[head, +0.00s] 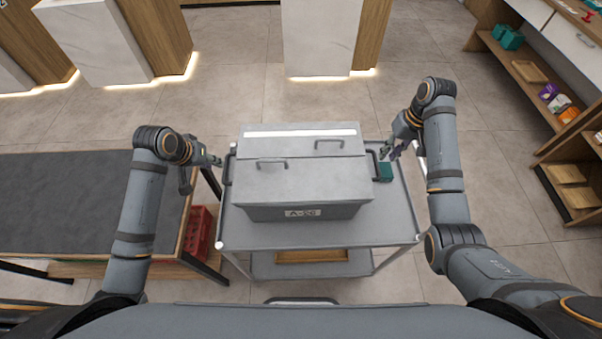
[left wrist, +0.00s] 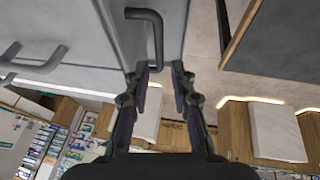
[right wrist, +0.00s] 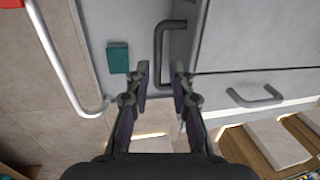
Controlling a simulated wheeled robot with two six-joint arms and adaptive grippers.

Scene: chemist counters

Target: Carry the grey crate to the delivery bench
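The grey crate (head: 300,185), labelled A-26, sits lidded on a grey cart (head: 385,229). It has a dark handle on each side. My left gripper (head: 216,161) is open near the left handle. In the left wrist view this handle (left wrist: 157,35) is just beyond the fingertips (left wrist: 161,68). My right gripper (head: 388,152) is open near the right handle (head: 371,165). In the right wrist view that handle (right wrist: 161,50) is just ahead of the fingertips (right wrist: 160,68). Neither gripper appears closed on a handle. No bench is marked as the delivery bench.
A small teal box (head: 386,172) lies on the cart right of the crate. A dark-topped bench (head: 80,200) stands close on the left, with a red crate (head: 199,232) beneath. Shelves (head: 540,90) stand at the right. Floor is clear beyond the cart.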

